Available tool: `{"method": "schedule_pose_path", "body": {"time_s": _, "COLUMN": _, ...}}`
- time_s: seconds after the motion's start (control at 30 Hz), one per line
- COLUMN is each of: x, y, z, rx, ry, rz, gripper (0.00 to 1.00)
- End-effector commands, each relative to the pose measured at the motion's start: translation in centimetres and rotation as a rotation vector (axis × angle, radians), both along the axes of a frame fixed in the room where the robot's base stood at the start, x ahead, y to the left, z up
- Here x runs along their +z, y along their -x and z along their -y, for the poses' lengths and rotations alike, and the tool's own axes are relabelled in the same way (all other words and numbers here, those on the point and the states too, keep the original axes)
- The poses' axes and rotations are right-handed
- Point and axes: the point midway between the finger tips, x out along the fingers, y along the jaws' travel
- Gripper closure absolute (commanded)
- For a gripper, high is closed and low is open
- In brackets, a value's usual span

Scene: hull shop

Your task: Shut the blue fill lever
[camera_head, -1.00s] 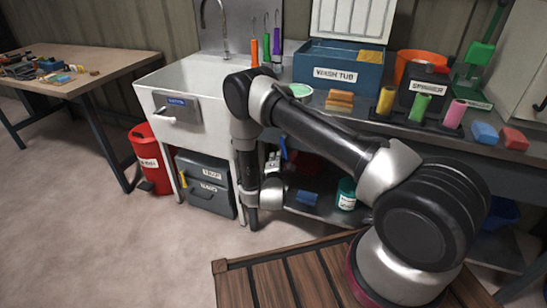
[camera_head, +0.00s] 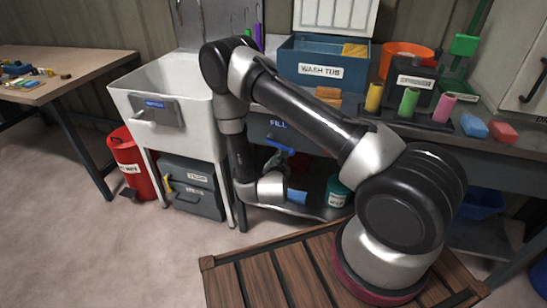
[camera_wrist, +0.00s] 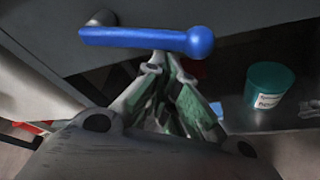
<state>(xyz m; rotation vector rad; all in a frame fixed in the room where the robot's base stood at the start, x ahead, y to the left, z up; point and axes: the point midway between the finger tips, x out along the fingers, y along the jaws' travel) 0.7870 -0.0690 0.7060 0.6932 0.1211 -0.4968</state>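The blue fill lever (camera_wrist: 140,38) runs across the top of the wrist view, with a grey pivot at its left end and a round blue knob at its right. It lies roughly level there, in front of a grey panel. My gripper (camera_wrist: 157,62) points up from below; its fingers come together at the tips, just under the lever bar and left of the knob. They look shut with nothing held; whether they touch the lever I cannot tell. In the head view my gripper (camera_head: 283,157) is small and dark below the FILL label (camera_head: 278,125), and the lever is not clear.
A teal container (camera_wrist: 268,86) stands right of my gripper on the lower shelf. The white sink (camera_head: 165,85) has another lever (camera_head: 142,120) at its left front. The wash tub (camera_head: 322,67) and colored spools stand on the bench above. A red bin (camera_head: 133,162) and grey box are left.

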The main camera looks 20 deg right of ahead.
Motion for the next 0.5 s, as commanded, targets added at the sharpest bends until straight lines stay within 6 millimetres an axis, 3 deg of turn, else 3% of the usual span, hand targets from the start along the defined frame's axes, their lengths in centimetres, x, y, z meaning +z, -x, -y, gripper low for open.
{"method": "schedule_pose_path", "body": {"time_s": 0.5, "x": 2.1, "y": 1.0, "z": 1.3, "rx": -0.003, "ry": -0.002, "rz": 0.002, "gripper": 1.0}}
